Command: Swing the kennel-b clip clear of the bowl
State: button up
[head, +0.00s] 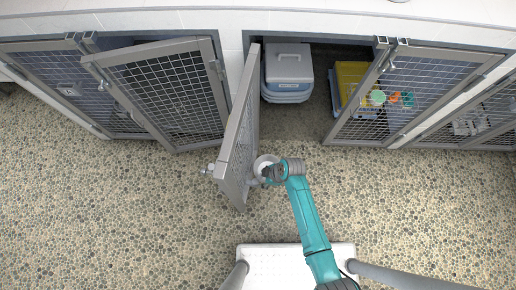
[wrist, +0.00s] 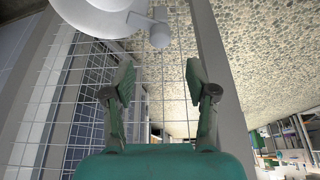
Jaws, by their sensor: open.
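A grey mesh kennel door (head: 240,130) stands swung out in the head view; I can read no kennel name on it. A white round bowl (head: 264,160) hangs on its right face. In the wrist view the bowl (wrist: 95,18) is at the top, cut off by the frame edge. A pale clip with a rounded knob (wrist: 159,35) sits just right of the bowl's rim, close to or touching it. My gripper (wrist: 158,76) is open and empty, with the knob beyond and between its fingertips. In the head view my gripper (head: 269,173) partly hides the bowl, and the clip cannot be made out.
Another mesh door (head: 175,90) stands partly open at left, and one (head: 405,95) at right. A blue-grey carrier (head: 288,70) and a yellow item (head: 350,80) lie inside the kennels. The pebbled floor (head: 420,200) is clear at lower right.

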aim_at(256, 181)
jog(key=x, duration=0.8)
jog(key=shift+a+f, duration=0.15)
jog(key=shift+f, duration=0.2)
grip_shut()
